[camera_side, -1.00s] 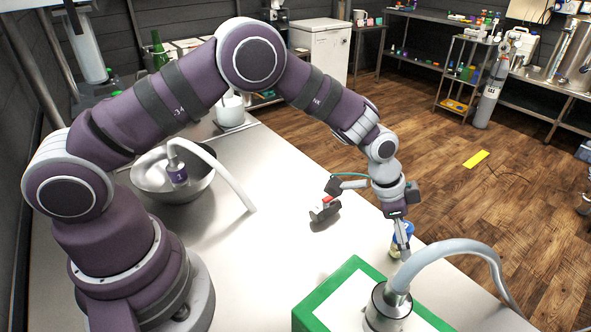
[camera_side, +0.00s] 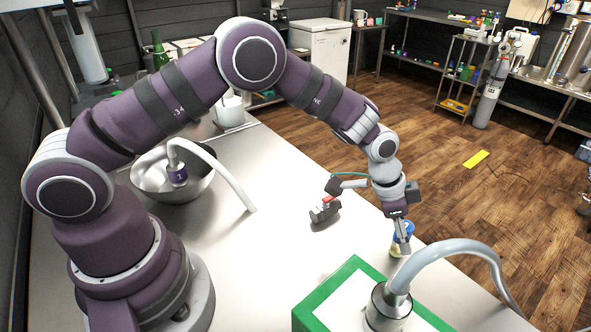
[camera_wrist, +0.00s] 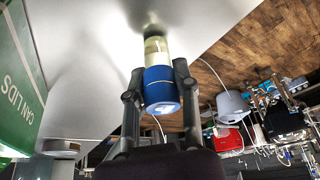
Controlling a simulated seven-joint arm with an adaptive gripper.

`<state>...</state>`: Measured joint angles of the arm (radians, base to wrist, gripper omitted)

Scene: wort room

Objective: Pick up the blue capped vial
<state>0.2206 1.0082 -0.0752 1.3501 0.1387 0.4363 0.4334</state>
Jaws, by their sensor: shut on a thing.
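The vial has a blue cap (camera_wrist: 161,88) and a clear body with pale yellowish contents (camera_wrist: 155,50). In the wrist view the cap sits between the two fingers of my gripper (camera_wrist: 159,82), which is shut on it. In the side view the vial (camera_side: 397,249) stands upright at the table's right edge, below my gripper (camera_side: 402,238), and the fingers partly hide its cap. Its base appears to be on or very close to the table; I cannot tell for certain.
A green-edged box (camera_side: 318,303), labelled "CAN LIDS" in the wrist view (camera_wrist: 22,92), stands near the vial. A metal canister with a grey hose (camera_side: 440,252) is close by. A steel bowl (camera_side: 150,180) sits further left.

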